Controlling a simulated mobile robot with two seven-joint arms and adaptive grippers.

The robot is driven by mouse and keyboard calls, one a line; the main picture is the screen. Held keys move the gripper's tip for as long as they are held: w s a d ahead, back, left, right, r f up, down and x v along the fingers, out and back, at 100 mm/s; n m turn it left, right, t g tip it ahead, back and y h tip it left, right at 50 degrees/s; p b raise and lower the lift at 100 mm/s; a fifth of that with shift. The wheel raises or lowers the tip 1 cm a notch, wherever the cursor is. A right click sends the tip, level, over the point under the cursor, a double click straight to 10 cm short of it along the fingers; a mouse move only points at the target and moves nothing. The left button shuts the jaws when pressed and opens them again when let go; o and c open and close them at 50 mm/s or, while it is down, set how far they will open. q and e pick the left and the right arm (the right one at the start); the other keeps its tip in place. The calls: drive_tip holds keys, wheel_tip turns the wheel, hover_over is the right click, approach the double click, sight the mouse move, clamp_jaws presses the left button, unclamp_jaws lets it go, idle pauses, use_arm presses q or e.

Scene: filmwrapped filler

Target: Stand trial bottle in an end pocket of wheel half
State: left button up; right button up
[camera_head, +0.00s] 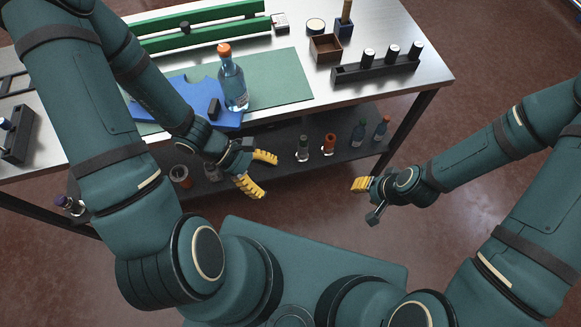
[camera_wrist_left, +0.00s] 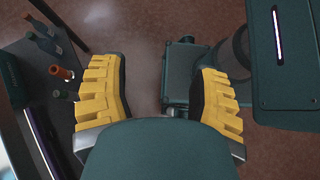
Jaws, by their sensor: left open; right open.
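A clear bluish bottle with an orange cap (camera_head: 233,88), probably the trial bottle, stands upright on the table. It is at the right end of a flat blue plate with scalloped cutouts (camera_head: 172,97), which looks like the wheel half. Whether the bottle sits in an end pocket or just beside it I cannot tell. My left gripper (camera_head: 257,172) is open and empty in front of the table, lower right of the bottle. My right gripper (camera_head: 362,185) is open and empty, away from the table.
The blue plate lies on a green mat (camera_head: 285,80). Behind are green rails (camera_head: 200,30), a brown box (camera_head: 325,48) and a black rack with white-topped pieces (camera_head: 375,68). Small bottles (camera_head: 359,131) stand on the lower shelf.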

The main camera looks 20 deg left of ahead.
use_arm(q)
wheel_tip(320, 180, down, 7)
drive_tip(key=m+g+y, duration=0.1)
drive_tip(key=m+y, duration=0.5)
drive_tip(key=m, duration=0.4)
drive_tip(key=w+d+m+t, duration=0.3)
drive_tip(key=w+d+m, duration=0.1)
drive_tip(key=w+m, duration=0.1)
drive_tip(key=shift+w+d+f, duration=0.3)
drive_tip(key=shift+w+d, duration=0.05)
drive_tip(key=shift+w, duration=0.5)
wheel_tip(320, 180, down, 7)
drive_tip(key=b, duration=0.6)
drive_tip(key=shift+s+d+m, duration=0.15)
drive_tip(key=shift+s+m, duration=0.15)
